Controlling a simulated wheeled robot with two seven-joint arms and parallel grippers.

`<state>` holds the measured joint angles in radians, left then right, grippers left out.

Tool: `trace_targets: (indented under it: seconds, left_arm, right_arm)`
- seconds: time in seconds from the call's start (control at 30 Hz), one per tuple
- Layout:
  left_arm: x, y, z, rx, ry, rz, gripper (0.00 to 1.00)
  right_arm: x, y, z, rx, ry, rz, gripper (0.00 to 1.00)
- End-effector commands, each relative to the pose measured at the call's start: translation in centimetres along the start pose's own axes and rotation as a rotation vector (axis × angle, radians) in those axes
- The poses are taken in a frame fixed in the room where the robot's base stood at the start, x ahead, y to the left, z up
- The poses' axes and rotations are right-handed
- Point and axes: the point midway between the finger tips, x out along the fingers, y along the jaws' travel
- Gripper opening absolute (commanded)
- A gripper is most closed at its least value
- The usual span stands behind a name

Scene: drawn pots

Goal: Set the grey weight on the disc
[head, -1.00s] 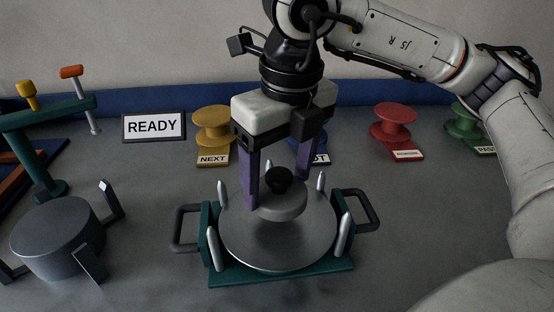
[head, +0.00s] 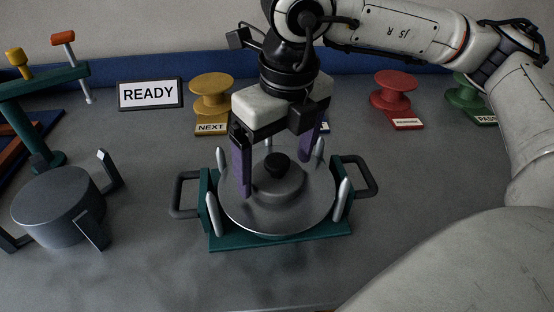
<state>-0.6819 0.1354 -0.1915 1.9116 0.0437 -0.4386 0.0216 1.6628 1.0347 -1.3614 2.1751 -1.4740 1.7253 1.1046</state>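The grey weight (head: 281,186), a short round block with a black knob, sits on the shiny metal disc (head: 279,222), near its middle and slightly towards the back. The disc lies among several upright pale pegs on a green base plate (head: 283,240) with dark side handles. My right gripper (head: 276,176) is open, its purple fingers standing apart on either side of the weight. I see no finger touching the weight. The right finger is partly hidden behind the gripper body. My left gripper is not in view.
A dark grey round block with prongs (head: 57,207) stands at the left, near a green stand (head: 45,82). Yellow (head: 211,95), red (head: 394,92) and green (head: 467,94) spools stand along the back with a READY sign (head: 150,94). The table front is clear.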

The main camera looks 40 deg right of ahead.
Motion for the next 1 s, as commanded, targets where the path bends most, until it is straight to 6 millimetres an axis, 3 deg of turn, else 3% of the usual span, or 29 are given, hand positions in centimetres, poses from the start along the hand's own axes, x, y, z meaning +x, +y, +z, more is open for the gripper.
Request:
trace_targets:
  seconds: [0.37,0.8,1.0]
  left_arm:
    - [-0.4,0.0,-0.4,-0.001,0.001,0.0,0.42]
    - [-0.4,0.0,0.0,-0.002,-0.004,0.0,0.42]
    - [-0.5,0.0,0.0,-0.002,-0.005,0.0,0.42]
  right_arm:
    - [-0.7,0.0,0.1,0.0,-0.002,0.0,0.88]
    - [-9.5,0.1,0.1,-0.002,-0.003,0.0,0.88]
    - [-11.8,0.0,0.1,-0.001,0.0,-0.001,0.88]
